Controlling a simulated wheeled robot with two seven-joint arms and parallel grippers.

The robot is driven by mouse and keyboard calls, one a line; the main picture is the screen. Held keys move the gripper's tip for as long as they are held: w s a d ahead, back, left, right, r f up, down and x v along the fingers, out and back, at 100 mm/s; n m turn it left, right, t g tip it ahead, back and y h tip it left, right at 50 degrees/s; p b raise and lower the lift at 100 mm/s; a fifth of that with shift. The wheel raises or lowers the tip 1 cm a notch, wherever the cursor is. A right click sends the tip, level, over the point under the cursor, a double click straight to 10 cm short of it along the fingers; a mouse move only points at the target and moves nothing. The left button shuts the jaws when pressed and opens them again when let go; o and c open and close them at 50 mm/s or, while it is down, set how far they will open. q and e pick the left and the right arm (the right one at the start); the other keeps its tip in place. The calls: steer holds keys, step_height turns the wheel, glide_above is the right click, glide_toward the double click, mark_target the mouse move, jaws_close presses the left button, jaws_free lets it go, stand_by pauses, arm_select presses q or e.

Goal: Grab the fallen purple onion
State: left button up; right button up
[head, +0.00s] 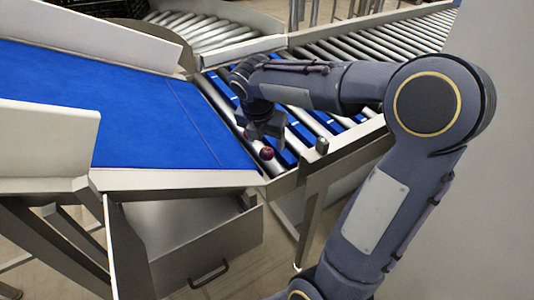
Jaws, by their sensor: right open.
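A small dark red-purple round thing, which looks like the purple onion (266,153), lies at the near end of the roller section, close to the corner of the frame. My right gripper (264,128) points down just above and behind it, over the rollers. The gripper is open, and its fingers are small and partly dark in the picture. I see no contact between it and the onion. A smaller reddish spot shows left of the fingers, too small to identify. My left gripper is not in view.
A blue conveyor belt (120,110) with pale side guards fills the left. Metal rollers (350,45) run to the back right. A pale metal frame rail (335,147) edges the near side. A grey drawer (205,245) with a black handle sits below the belt.

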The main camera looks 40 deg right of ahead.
mark_target(266, 150)
steer(key=x, duration=0.4)
steer(key=w+x, duration=0.1)
steer(key=x, duration=0.2)
steer(key=c, duration=1.1)
steer(key=shift+o, duration=0.2)
